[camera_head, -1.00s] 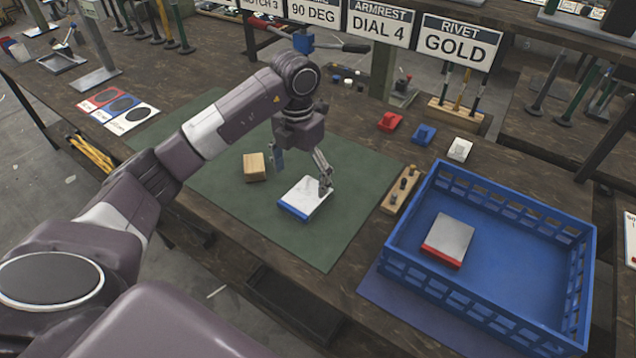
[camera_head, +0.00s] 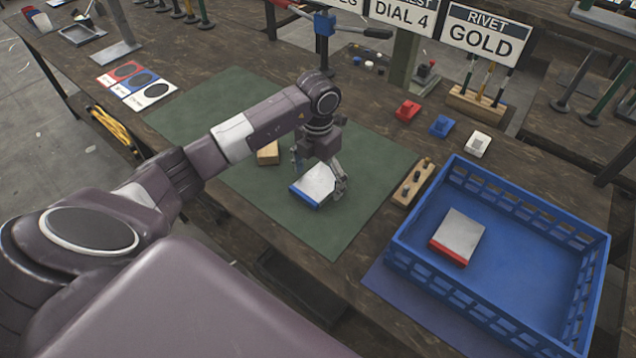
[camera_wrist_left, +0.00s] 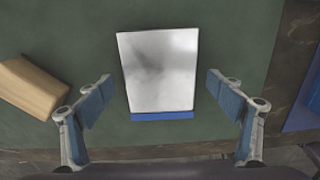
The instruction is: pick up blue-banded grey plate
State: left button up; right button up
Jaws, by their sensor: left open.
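The blue-banded grey plate (camera_head: 314,183) lies on the green mat (camera_head: 240,108), its blue edge toward the near side. It also shows in the left wrist view (camera_wrist_left: 158,70), flat and centred, with the blue band (camera_wrist_left: 161,116) at its lower edge. My left gripper (camera_head: 319,178) is above the plate and pointing down. In the left wrist view the left gripper's fingers (camera_wrist_left: 164,102) are wide open, one on each side of the plate, with a gap to each. Nothing is between them except the plate below. My right gripper is in neither current view.
A wooden block (camera_head: 268,153) lies left of the plate; it shows in the wrist view (camera_wrist_left: 30,88). Right of the mat are a wooden peg holder (camera_head: 412,184) and a blue crate (camera_head: 399,255) holding a red-banded grey plate (camera_head: 461,232). Small red, blue and white blocks sit behind.

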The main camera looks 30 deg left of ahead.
pick_arm(q)
jog(key=c, duration=1.7)
jog(key=shift+c, duration=0.9)
jog(key=shift+w+r, duration=0.1)
